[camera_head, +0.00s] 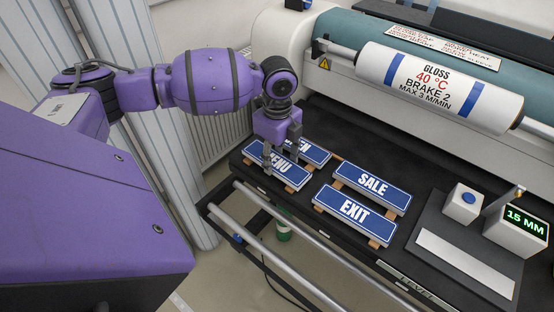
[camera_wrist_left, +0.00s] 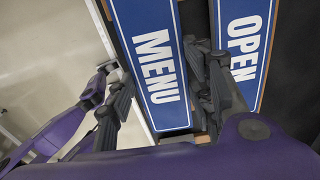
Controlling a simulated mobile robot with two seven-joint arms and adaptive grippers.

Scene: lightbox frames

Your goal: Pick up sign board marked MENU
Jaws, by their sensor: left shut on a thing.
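The blue sign board marked MENU (camera_head: 287,173) lies on wooden supports at the left end of the black table, with white letters and a white border. It fills the middle of the left wrist view (camera_wrist_left: 150,65). My left gripper (camera_head: 279,159) is over this board and shut on it, one finger along each long edge; in the left wrist view the gripper (camera_wrist_left: 155,75) has the board between its fingers. The gripper hides part of the lettering in the head view. The board still appears down at its supports. My right gripper is not in view.
The OPEN board (camera_head: 318,154) lies close beside MENU, with a narrow gap where one finger sits. The SALE board (camera_head: 372,187) and EXIT board (camera_head: 353,214) lie to the right. A laminator roll (camera_head: 440,88) stands behind; a metal rail (camera_head: 290,245) runs along the front.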

